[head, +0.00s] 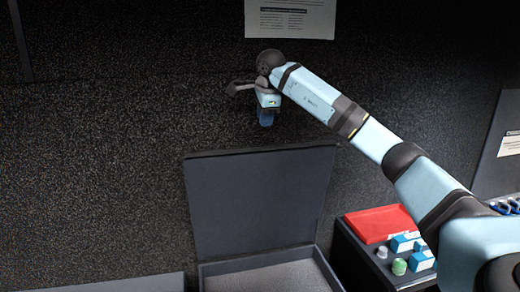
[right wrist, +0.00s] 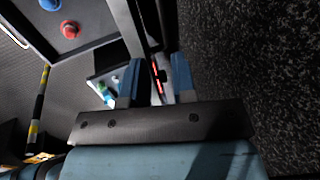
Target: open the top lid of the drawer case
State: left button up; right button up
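The drawer case (head: 265,262) is at the bottom middle of the head view. Its dark top lid (head: 258,203) stands raised, close to upright, at the back of the case, and the shallow grey inside shows. My right gripper (head: 265,118) is above the lid's top edge, with a gap between them in the picture. In the right wrist view its two blue fingers (right wrist: 156,82) are apart. My left gripper is not in view.
A dark speckled wall (head: 100,150) is close behind the lid and gripper. Right of the case are a red item (head: 380,222), blue-and-white boxes (head: 405,243) and a green-topped item (head: 399,267). A paper sheet (head: 290,18) hangs above.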

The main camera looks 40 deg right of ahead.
jog(key=p+x, duration=0.1)
jog(key=x, duration=1.2)
jog(key=shift+p, duration=0.4)
jog(key=shift+w, duration=0.1)
jog(key=shift+c, duration=0.2)
grip_shut()
